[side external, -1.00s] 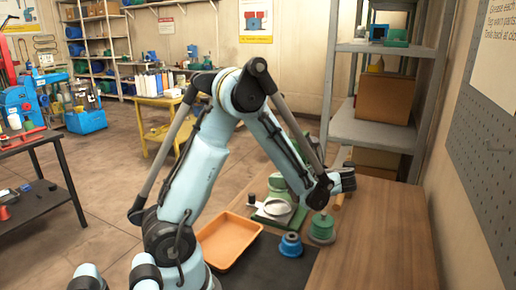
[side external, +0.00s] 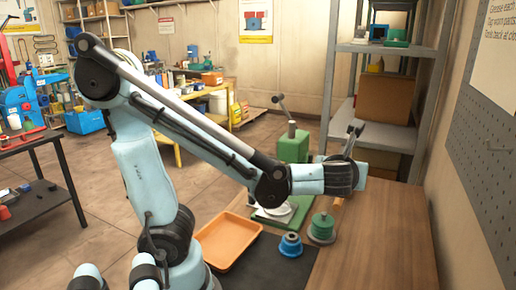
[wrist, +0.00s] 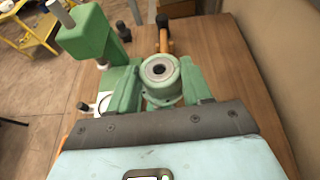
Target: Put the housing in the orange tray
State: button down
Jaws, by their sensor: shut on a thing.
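The green housing (wrist: 160,76), a round flanged body with a grey ring and dark hole on top, is upright in the wrist view. My gripper (wrist: 160,66) is shut on it, with one green finger on each side. In the side external view the fingertips and the held housing are hidden behind my wrist. The orange tray (side external: 204,252) lies on the bench at the left, nearer the camera and apart from my gripper. It looks empty.
A green press (side external: 293,148) stands left of my gripper, close to it. A blue flanged part (side external: 290,244) and a green stepped part (side external: 321,230) stand on the bench right of the tray. A wooden handle (wrist: 164,42) lies beyond the housing. The bench's right side is clear.

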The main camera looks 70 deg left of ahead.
jog(key=d+r+m+t+h, duration=0.1)
jog(key=d+m+t+h, duration=0.25)
jog(key=d, duration=0.25)
notch_tip(320, 180, up, 9)
jog(key=w+m+h, duration=0.1)
jog(key=m+h, duration=0.1)
jog(key=shift+w+m+h, duration=0.2)
jog(key=shift+m+h, duration=0.15)
jog(key=shift+d+f, duration=0.1)
jog(key=shift+f, duration=0.05)
jog(key=a+f+n+y, duration=0.1)
jog(key=a, duration=0.1)
jog(key=w+a+f+n+g+y, duration=0.1)
jog(key=a, duration=0.1)
jog(key=a+f+n+g+y, duration=0.1)
jog(key=a+n+y, duration=0.1)
jog(key=shift+w+a+f, duration=0.15)
jog(key=shift+w+f, duration=0.05)
jog(key=s+a+f+n+g+y, duration=0.2)
jog(key=s+a+f+n+g, duration=0.2)
jog(key=a+f+n+g, duration=0.2)
jog(key=s+a+f+n+g+y, duration=0.2)
jog(key=s+a+f+n+g, duration=0.3)
jog(key=a+n+g, duration=0.3)
jog(key=shift+s+a+f+n+g+y, duration=0.3)
jog(key=shift+a+f+g+y, duration=0.15)
jog(key=shift+f+g, duration=0.3)
jog(key=shift+f, duration=0.15)
